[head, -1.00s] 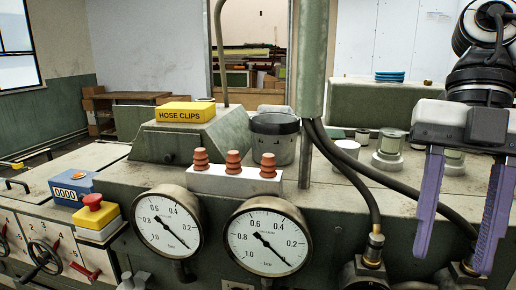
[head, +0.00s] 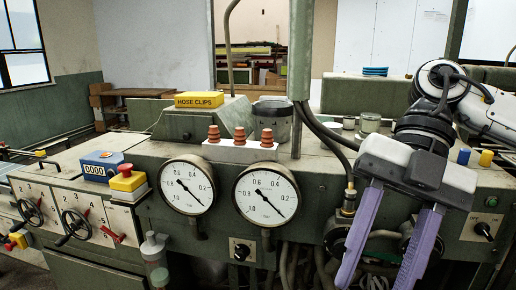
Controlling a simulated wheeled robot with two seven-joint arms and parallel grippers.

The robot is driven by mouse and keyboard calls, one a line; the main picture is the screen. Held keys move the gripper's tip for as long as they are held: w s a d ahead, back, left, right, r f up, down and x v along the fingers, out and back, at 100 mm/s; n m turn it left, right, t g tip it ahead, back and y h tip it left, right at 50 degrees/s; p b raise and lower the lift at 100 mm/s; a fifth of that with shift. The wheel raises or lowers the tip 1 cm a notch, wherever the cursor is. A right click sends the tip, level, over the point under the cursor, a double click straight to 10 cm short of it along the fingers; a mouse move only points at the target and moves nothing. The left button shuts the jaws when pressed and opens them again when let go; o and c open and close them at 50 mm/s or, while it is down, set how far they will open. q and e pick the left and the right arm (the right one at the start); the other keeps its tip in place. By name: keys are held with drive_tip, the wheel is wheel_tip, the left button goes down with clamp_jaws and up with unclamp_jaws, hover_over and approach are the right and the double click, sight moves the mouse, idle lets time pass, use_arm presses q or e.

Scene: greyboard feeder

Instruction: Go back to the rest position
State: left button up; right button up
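My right gripper (head: 391,248) hangs at the right of the head view, in front of the machine's front panel. Its two long purple fingers point down and stand apart with nothing between them, so it is open and empty. The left gripper is not in view. The yellow hose clips box (head: 199,99) rests on top of the grey-green raised housing (head: 200,122), apart from my gripper.
The greyboard feeder carries two pressure gauges (head: 267,195), a red stop button (head: 125,170), a blue counter (head: 102,167) and handwheels (head: 75,224) on its front. Hoses (head: 330,139) and a post (head: 299,60) stand just left of my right arm.

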drive_tip(key=a+g+y, duration=0.3)
drive_tip(key=a+y, duration=1)
drive_tip(key=a, duration=0.6)
drive_tip(key=w+d+f+m+t+y, duration=0.1)
drive_tip(key=w+d+f+m+t, duration=0.1)
drive_tip(key=w+f+m+t, duration=0.6)
drive_tip(key=w+d+f+m+t, duration=0.2)
drive_tip(key=w+m+t, duration=0.2)
drive_tip(key=m+t, duration=0.85)
drive_tip(key=s+d+f+m+t+h, duration=0.15)
drive_tip(key=d+f+m+h, duration=0.35)
drive_tip(key=f, duration=0.6)
drive_tip(key=s+d+f+m+t+h, duration=0.1)
drive_tip(key=d+f+m+t+h, duration=0.15)
drive_tip(key=d+f+h, duration=0.6)
drive_tip(key=s+d+f+m+g+h, duration=0.1)
drive_tip(key=s+d+f+g, duration=0.1)
drive_tip(key=s+f, duration=0.6)
drive_tip(key=s+d+f+m+g+h, duration=0.1)
drive_tip(key=s+d+f+g+h, duration=0.1)
drive_tip(key=s+f+g, duration=0.3)
drive_tip(key=s+f, duration=0.4)
drive_tip(key=f, duration=0.3)
drive_tip(key=shift+d+f+m, duration=0.35)
drive_tip(key=shift+f+m, duration=0.05)
drive_tip(key=shift+w, duration=0.1)
